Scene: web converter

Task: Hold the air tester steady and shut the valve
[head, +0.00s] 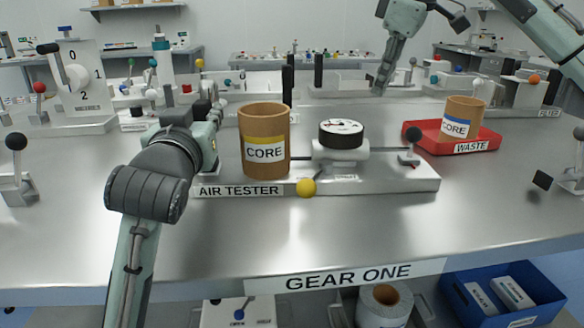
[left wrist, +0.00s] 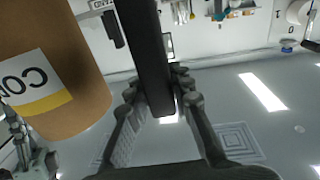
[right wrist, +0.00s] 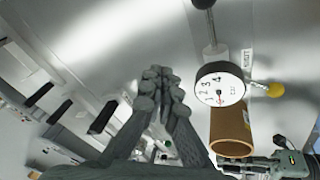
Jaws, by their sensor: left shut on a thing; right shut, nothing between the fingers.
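The air tester (head: 415,183) is a pale base on the steel bench. On it stand a brown core (head: 265,125) with a yellow-striped label, a round black-rimmed gauge (head: 341,131) and a lever with a yellow ball (head: 306,187) at the front edge. In the right wrist view the yellow ball (right wrist: 276,90) points away from the gauge (right wrist: 219,88), near a small label (right wrist: 247,62). My left gripper (head: 215,117) is shut on a dark upright bar (left wrist: 145,50) left of the core. My right gripper (head: 382,82) is shut, empty and raised behind the tester.
A black-ball lever (head: 413,134) stands at the tester's right end. A red waste tray (head: 485,140) holds another core (head: 463,117) at the right. A selector stand (head: 80,82) is at the back left. The bench front is clear.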

